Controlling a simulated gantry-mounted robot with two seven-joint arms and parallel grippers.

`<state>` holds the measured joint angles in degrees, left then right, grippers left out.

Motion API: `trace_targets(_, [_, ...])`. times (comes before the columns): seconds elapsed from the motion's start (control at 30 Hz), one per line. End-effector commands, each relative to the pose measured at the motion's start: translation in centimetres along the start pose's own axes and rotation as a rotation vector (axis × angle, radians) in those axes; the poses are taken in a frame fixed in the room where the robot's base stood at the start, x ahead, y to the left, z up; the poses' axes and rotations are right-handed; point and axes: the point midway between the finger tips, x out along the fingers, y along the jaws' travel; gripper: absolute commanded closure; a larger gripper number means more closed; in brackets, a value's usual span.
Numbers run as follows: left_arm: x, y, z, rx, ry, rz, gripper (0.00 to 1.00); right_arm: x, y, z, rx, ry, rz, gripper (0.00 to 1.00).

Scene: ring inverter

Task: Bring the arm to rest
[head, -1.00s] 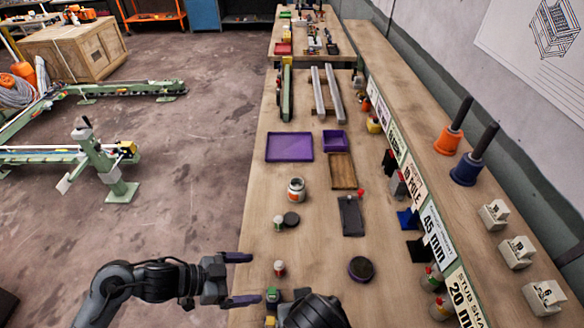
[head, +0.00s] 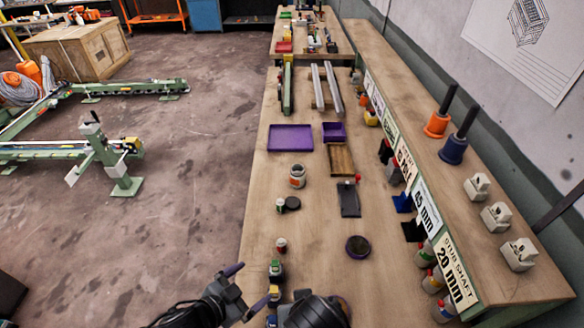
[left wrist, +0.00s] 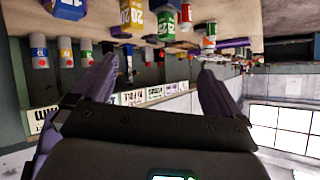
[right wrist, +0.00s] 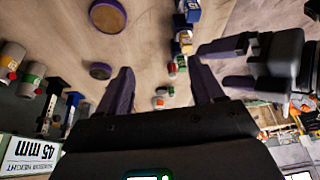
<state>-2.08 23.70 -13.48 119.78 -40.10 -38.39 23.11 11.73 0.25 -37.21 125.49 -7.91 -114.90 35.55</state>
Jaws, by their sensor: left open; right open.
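My left gripper (head: 249,287) is at the near left edge of the bench in the head view, fingers apart with nothing between them. The left wrist view shows its two purple fingers (left wrist: 158,78) spread and empty. My right gripper is partly seen as a dark rounded body (head: 315,312) at the bottom of the head view; its fingertips are hidden there. In the right wrist view its fingers (right wrist: 163,88) are spread and empty, with the left gripper (right wrist: 222,62) close by on the right.
Small containers with green (head: 275,269) and yellow (head: 274,293) parts stand beside the left gripper. A red-capped bottle (head: 281,245), dark round dish (head: 358,246), jar (head: 297,176) and purple tray (head: 290,138) lie farther up the bench. A sign-fronted shelf (head: 480,225) bounds the right.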

Motion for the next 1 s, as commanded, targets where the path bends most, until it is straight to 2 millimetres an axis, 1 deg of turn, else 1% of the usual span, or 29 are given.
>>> trace_targets(0.03, [-0.8,0.5,1.1,-0.048,-0.047,-0.057,0.00,0.0,0.0,0.0,0.000,0.000,0.000,0.33])
trace_targets(0.07, [-1.4,0.5,1.9,-0.079,-0.085,-0.096,0.00,0.0,0.0,0.0,0.000,0.001,0.000,0.33])
trace_targets(0.13, [-3.3,0.7,4.2,-0.160,-0.188,-0.176,0.00,0.0,0.0,0.0,0.000,0.001,0.000,0.33])
trace_targets(0.23, [-6.5,1.5,7.5,-0.279,-0.343,-0.249,0.00,0.0,0.0,0.0,0.000,0.001,0.000,0.33])
trace_targets(0.3, [-8.7,2.4,9.6,-0.357,-0.445,-0.273,0.00,0.0,0.0,0.0,0.000,0.000,0.000,0.33])
trace_targets(0.4, [-11.6,4.0,12.0,-0.456,-0.568,-0.282,0.00,0.0,0.0,0.0,0.000,0.000,0.000,0.33])
trace_targets(0.5, [-14.3,5.7,13.8,-0.549,-0.676,-0.274,0.00,0.0,0.0,0.0,0.000,0.001,0.000,0.33])
trace_targets(0.6, [-16.6,7.5,15.2,-0.628,-0.764,-0.254,0.00,0.2,0.2,0.2,0.002,-0.004,-0.003,0.33])
trace_targets(0.67, [-16.3,7.1,15.0,-0.615,-0.753,-0.258,0.00,1.1,1.2,1.4,0.010,-0.022,-0.022,0.33])
trace_targets(0.87, [-16.2,7.1,15.0,-0.612,-0.752,-0.259,0.00,3.3,4.6,4.9,0.027,-0.052,-0.064,0.33])
trace_targets(0.97, [-16.2,7.1,15.0,-0.612,-0.751,-0.259,0.00,4.4,6.8,7.2,0.033,-0.063,-0.072,0.33])
trace_targets(1.0, [-16.2,7.1,15.0,-0.612,-0.751,-0.259,0.00,4.7,7.8,8.2,0.034,-0.065,-0.071,0.33])
